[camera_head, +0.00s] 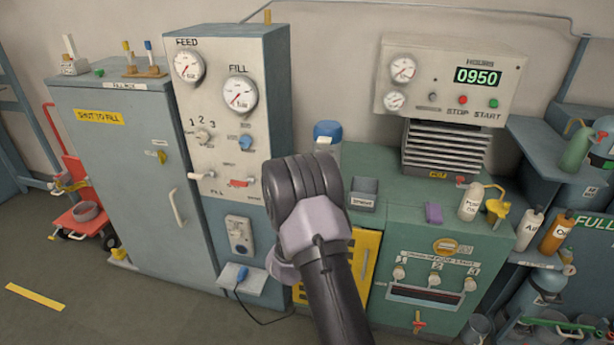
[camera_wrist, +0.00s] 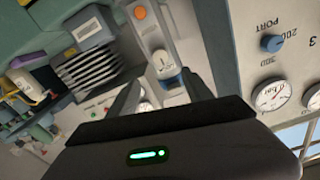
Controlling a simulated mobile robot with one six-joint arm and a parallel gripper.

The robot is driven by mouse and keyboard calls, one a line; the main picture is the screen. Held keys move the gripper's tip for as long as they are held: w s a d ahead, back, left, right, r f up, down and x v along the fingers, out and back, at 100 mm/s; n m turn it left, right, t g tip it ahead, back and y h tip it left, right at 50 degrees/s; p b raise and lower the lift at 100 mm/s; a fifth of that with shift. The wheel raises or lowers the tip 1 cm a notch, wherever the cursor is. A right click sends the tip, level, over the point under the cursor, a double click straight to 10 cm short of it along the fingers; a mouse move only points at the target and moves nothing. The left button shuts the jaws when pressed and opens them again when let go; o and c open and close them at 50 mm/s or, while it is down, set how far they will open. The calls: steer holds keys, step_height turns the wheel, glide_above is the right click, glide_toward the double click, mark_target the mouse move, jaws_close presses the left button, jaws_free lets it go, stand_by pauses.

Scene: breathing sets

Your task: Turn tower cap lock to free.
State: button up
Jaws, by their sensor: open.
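The tower (camera_head: 327,131) has a blue cap over a white part and stands between the gauge panel and the green console in the head view. My arm hides its lower part. In the wrist view a small white-and-blue piece (camera_wrist: 170,80), which looks like the tower's cap, shows between my fingers. My gripper (camera_wrist: 163,92) is open, with nothing visibly clamped. In the head view its fingers are hidden behind my arm.
The gauge panel (camera_head: 210,130) stands close on the left and also shows at right in the wrist view (camera_wrist: 265,65). The green console (camera_head: 435,245) and the compressor display (camera_head: 450,80) stand on the right.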

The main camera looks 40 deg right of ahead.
steer(key=b+x, duration=0.1)
steer(key=x, duration=1.2)
steer(key=shift+w+d+b, duration=0.15)
steer(key=shift+w+b, duration=0.1)
steer(key=shift+b, duration=0.1)
jaws_close()
